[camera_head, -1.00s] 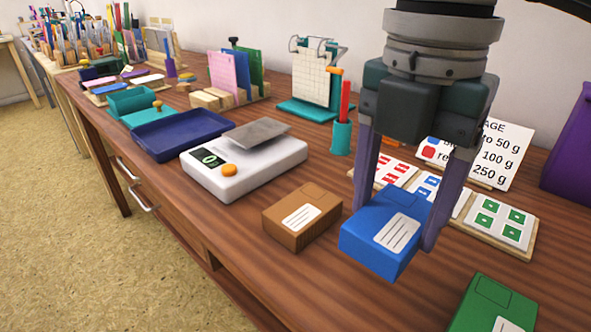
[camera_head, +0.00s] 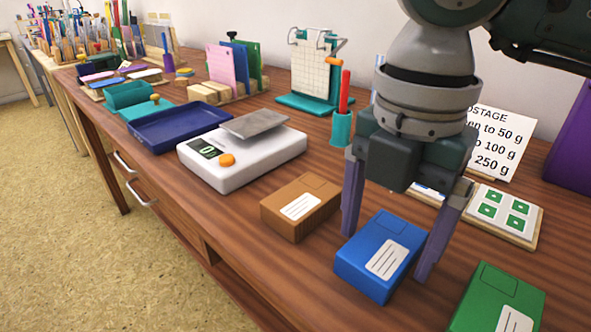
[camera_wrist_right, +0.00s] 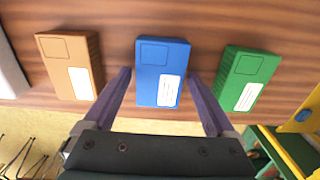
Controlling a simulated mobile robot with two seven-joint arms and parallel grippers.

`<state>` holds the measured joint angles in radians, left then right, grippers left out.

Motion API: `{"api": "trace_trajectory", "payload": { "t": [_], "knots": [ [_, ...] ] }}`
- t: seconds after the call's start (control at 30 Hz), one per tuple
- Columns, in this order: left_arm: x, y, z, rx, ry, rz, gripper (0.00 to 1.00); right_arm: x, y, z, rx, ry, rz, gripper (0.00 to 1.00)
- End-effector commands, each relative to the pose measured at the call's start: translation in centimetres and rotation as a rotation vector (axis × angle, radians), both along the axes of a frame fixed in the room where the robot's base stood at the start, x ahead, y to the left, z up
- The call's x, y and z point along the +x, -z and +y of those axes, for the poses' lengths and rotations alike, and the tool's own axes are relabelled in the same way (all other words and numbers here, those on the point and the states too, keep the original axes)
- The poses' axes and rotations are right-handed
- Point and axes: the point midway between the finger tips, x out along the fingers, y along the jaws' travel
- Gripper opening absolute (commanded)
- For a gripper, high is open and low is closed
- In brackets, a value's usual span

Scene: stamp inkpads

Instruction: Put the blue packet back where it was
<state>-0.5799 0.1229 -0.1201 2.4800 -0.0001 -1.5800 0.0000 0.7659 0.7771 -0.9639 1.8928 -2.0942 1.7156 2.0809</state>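The blue packet (camera_head: 372,238), with a white label, lies flat on the table between the brown packet (camera_head: 291,216) and the green packet (camera_head: 488,296). My right gripper (camera_head: 386,255) is over it, one finger on each side. In the right wrist view the blue packet (camera_wrist_right: 160,58) sits between the fingertips of my right gripper (camera_wrist_right: 159,75), with a narrow gap at each side. The gripper is open. My left gripper is not in view.
A white scale (camera_head: 205,175) with an empty metal plate stands left of the brown packet. Behind my right gripper are a teal cup (camera_head: 341,130), a stamp board (camera_head: 507,212) and a postage sign (camera_head: 499,140). A blue tray (camera_head: 165,135) lies farther left.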

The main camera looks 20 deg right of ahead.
Motion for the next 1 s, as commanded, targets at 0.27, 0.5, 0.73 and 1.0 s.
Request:
{"api": "trace_trajectory", "payload": {
  "t": [0.27, 0.5, 0.73, 1.0],
  "knots": [
    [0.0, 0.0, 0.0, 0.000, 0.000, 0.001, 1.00, 0.0, 0.0, 0.0, 0.000, 0.000, 0.000, 1.00],
    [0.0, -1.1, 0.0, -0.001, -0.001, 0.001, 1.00, 0.1, -2.7, 0.0, 0.001, -0.001, -0.005, 1.00],
    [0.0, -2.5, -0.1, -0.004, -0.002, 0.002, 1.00, 0.1, -8.1, 0.0, 0.000, -0.001, -0.005, 1.00],
    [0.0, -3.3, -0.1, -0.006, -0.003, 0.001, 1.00, 0.0, -11.9, 0.0, 0.001, 0.000, -0.002, 1.00]
  ]
}}
